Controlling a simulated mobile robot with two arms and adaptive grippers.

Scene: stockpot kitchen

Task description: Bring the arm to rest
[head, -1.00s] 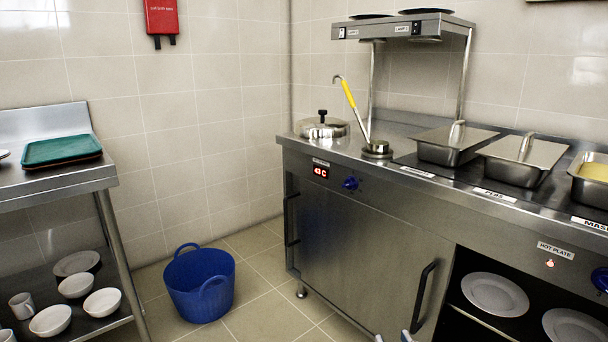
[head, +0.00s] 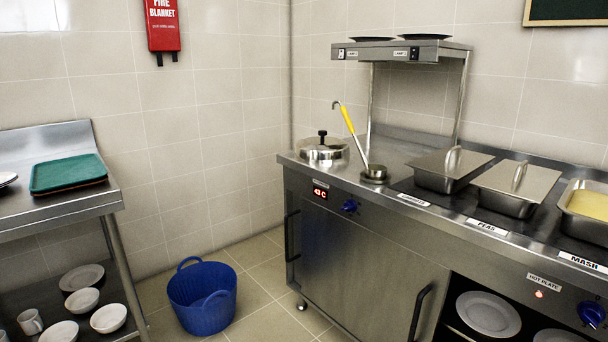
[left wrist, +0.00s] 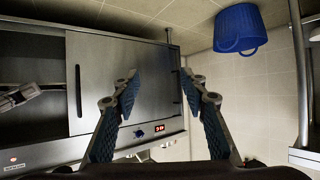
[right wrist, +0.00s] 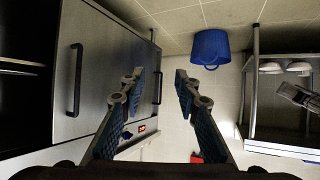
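My left gripper (left wrist: 158,85) shows in the left wrist view with its fingers apart and nothing between them. My right gripper (right wrist: 160,85) shows in the right wrist view, also with its fingers apart and empty. Both are in front of the steel hot cupboard (head: 360,255), which fills much of each wrist view. Neither gripper shows in the head view. A ladle (head: 350,130) with a yellow handle stands in a small round pot (head: 375,173) on the counter. A lidded round pot (head: 323,152) is beside it.
A blue tub (head: 203,300) stands on the floor between the hot cupboard and a steel table (head: 70,210) holding green trays (head: 68,174). The floor around the tub is clear.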

